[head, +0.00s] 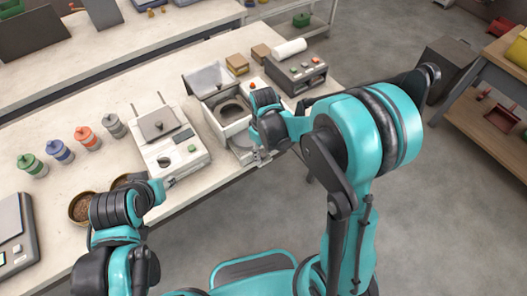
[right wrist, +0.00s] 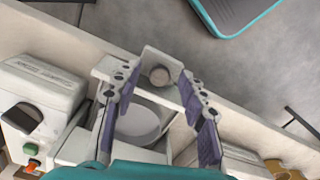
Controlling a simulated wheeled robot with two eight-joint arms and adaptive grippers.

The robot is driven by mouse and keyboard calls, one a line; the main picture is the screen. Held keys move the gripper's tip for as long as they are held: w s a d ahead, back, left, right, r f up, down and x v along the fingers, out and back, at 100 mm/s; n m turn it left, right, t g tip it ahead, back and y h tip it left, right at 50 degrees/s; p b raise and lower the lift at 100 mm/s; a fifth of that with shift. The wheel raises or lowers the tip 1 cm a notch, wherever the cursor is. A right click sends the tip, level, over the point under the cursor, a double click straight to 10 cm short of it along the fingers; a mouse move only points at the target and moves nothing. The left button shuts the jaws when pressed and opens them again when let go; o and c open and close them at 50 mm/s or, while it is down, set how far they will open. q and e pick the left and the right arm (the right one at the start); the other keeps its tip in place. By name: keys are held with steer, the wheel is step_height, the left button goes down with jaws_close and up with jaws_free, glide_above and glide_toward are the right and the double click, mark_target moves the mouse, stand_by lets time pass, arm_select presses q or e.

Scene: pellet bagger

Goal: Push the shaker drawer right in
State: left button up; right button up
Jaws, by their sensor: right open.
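The shaker (head: 218,118) is a white box with a raised clear lid and a round opening, near the bench's front edge. Its drawer (head: 241,150) sticks out of the front at the bottom, toward me. In the right wrist view the drawer (right wrist: 139,133) shows a round grey dish and a pale front plate with a round knob. My right gripper (right wrist: 160,79) is open, with one finger on each side of the drawer's front end; contact is unclear. It also shows in the head view (head: 262,159). My left gripper (head: 170,182) is near the bench edge, away from the shaker; its jaws are too small to read.
A white machine with a green button (head: 170,145) stands left of the shaker. A dark control box (head: 297,72) stands to the right. Several lidded jars (head: 87,138), a bowl (head: 80,208) and a scale (head: 14,240) are farther left. Floor is open before the bench.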

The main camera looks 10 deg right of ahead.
jaws_close()
steer(key=w+a, duration=0.1)
steer(key=w, duration=0.1)
steer(key=w+a, duration=0.1)
steer(key=w, duration=0.2)
steer(key=w+a, duration=0.1)
steer(key=w, duration=0.2)
steer(key=shift+b, duration=0.3)
steer(key=shift+w+a, duration=0.1)
steer(key=shift+w, duration=0.4)
jaws_free()
steer(key=shift+w, duration=0.1)
steer(key=shift+r, duration=0.1)
step_height(320, 180, up, 12)
